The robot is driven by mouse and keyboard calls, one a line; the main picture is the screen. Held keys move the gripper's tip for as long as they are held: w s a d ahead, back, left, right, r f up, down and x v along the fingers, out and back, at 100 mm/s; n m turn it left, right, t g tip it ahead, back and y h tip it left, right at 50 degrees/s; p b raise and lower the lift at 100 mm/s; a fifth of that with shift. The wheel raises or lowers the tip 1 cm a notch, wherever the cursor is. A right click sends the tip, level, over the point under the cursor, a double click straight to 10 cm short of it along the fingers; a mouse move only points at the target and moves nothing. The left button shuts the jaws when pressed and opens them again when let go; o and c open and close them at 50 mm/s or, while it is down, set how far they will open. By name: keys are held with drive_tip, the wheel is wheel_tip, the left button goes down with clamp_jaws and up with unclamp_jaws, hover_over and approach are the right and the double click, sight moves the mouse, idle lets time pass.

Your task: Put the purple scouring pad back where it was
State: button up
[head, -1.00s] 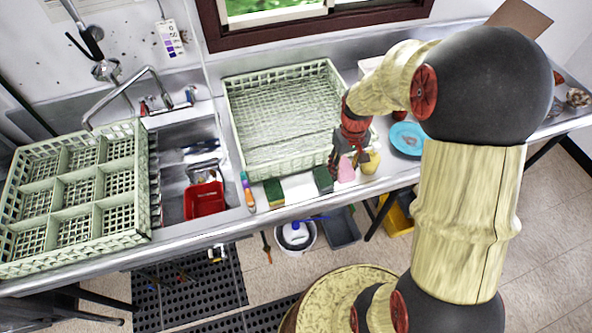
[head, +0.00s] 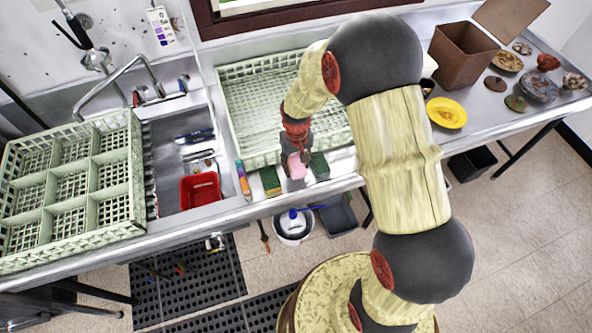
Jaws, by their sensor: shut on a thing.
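The purple scouring pad (head: 297,168), pinkish in this light, is in my gripper (head: 294,158) at the counter's front strip. My gripper is shut on it and points down. The pad appears between two dark green scouring pads, one to its left (head: 270,181) and one to its right (head: 319,166). I cannot tell whether the pad touches the counter. My fingers hide its upper part.
The pale green rack (head: 240,107) lies just behind my gripper. The sink to the left holds a red tub (head: 201,190). An orange-and-blue item (head: 243,179) lies left of the pads. A yellow plate (head: 446,113) and brown box (head: 462,58) stand right of my arm.

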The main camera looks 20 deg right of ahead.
sight(296, 170)
drive_tip(key=shift+a+f, duration=0.1)
drive_tip(key=shift+f, duration=1.5)
drive_tip(key=shift+f, duration=0.2)
drive_tip(key=o, duration=1.2)
drive_tip(key=shift+r, duration=0.15)
